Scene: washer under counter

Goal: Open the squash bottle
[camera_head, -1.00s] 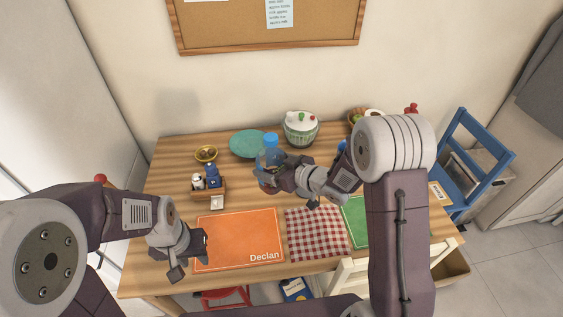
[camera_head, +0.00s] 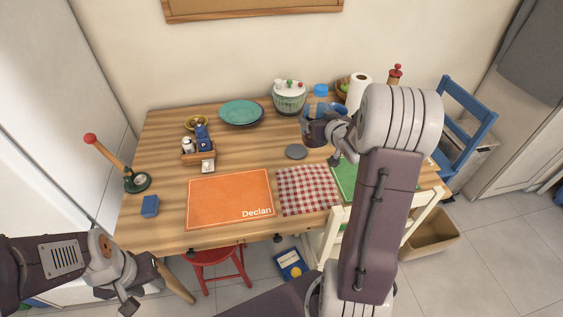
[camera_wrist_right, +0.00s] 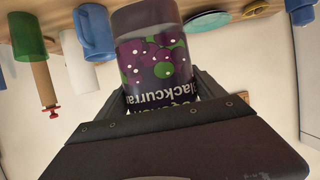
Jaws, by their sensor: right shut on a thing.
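The squash bottle (camera_head: 314,107) has a blue cap (camera_head: 320,90) on its far end and stands out above the back right of the table. In the right wrist view its dark blackcurrant label (camera_wrist_right: 155,62) sits between the jaws. My right gripper (camera_head: 322,130) is shut on the bottle; in the head view my forearm and wrist partly hide its fingers. I cannot tell the bottle's exact tilt. My left gripper (camera_head: 143,287) is empty with its fingers apart, in front of the table's near left edge.
The orange placemat (camera_head: 228,197) and checked cloth (camera_head: 307,188) are clear. A white chair (camera_head: 408,227) stands at the front right.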

